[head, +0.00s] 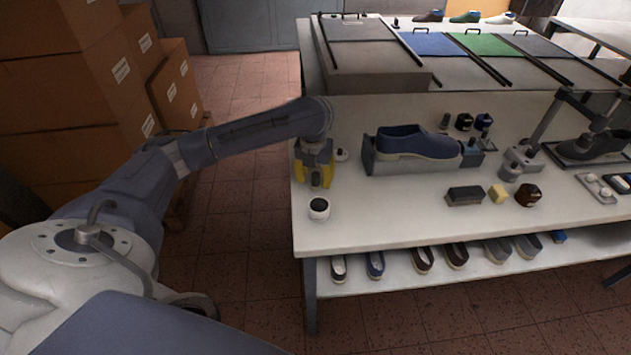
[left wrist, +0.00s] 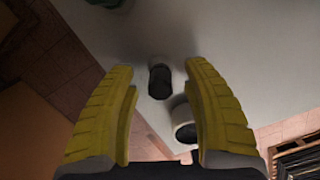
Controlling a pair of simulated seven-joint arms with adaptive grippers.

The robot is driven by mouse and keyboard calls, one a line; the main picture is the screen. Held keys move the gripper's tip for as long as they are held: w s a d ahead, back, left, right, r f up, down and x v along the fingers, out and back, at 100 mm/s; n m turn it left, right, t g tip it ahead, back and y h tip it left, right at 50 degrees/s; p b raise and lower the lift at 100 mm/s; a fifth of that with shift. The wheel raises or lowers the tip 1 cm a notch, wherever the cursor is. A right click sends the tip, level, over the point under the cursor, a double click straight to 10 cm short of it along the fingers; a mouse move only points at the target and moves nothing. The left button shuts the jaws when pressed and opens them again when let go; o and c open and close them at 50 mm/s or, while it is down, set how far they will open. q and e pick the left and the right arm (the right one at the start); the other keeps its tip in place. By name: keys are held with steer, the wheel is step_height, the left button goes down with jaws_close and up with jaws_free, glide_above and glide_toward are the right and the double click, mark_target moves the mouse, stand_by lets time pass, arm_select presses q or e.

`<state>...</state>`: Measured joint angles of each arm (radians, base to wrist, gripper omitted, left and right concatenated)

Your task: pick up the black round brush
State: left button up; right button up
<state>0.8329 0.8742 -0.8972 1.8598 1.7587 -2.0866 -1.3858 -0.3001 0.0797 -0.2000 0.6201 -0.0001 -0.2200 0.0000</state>
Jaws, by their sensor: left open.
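The black round brush (left wrist: 160,80) shows in the left wrist view as a short dark upright shape on the white tabletop, between my open yellow fingers and beyond their tips. My left gripper (head: 316,180) is open above the table's left part, pointing down; its two fingers also show in the left wrist view (left wrist: 163,100). No contact with the brush is visible. In the head view the gripper mostly hides the spot where the brush stands. My right gripper is not in view.
A white jar with a dark top (head: 319,209) stands close to the brush, towards the front edge. A small white disc with a dark knob (head: 341,154) lies right of the gripper. A blue shoe (head: 415,141) rests on a grey holder. Cardboard boxes (head: 75,100) stand left.

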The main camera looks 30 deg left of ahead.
mark_target(315, 173)
arm_select(q)
jaws_close()
steer(key=shift+r, duration=0.1)
stand_by(0.5)
step_height(315, 173, up, 20)
stand_by(0.8)
